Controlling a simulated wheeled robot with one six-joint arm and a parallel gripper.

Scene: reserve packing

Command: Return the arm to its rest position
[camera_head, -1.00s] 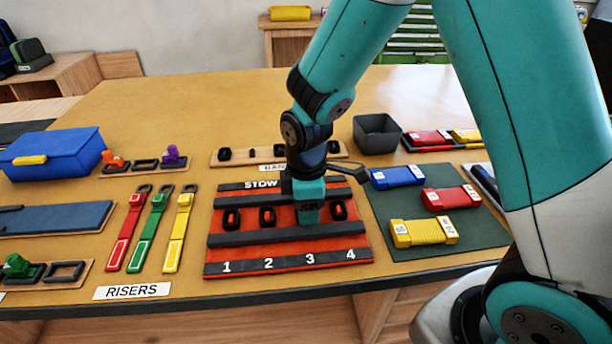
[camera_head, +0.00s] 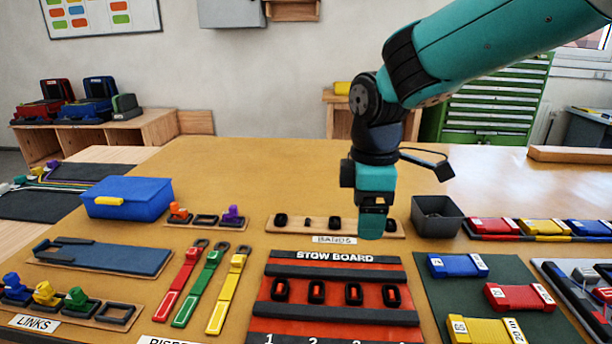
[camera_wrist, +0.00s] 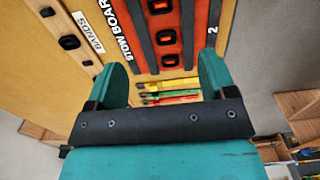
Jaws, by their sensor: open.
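My gripper (camera_head: 372,222) hangs above the back edge of the red stow board (camera_head: 290,328) in the head view, between it and the bands rack (camera_head: 398,235). In the wrist view my gripper (camera_wrist: 166,80) has its two teal fingers apart with nothing between them. The stow board (camera_wrist: 204,20) lies below, with black bands in its slots. My arm reaches in from the upper right of the head view.
A dark open bin (camera_head: 437,232) stands just right of my gripper. Blue (camera_head: 457,265), red (camera_head: 519,297) and yellow (camera_head: 485,331) packs lie on a green mat. Risers (camera_head: 181,284) and a blue box (camera_head: 127,208) are on the left. The air above the table is clear.

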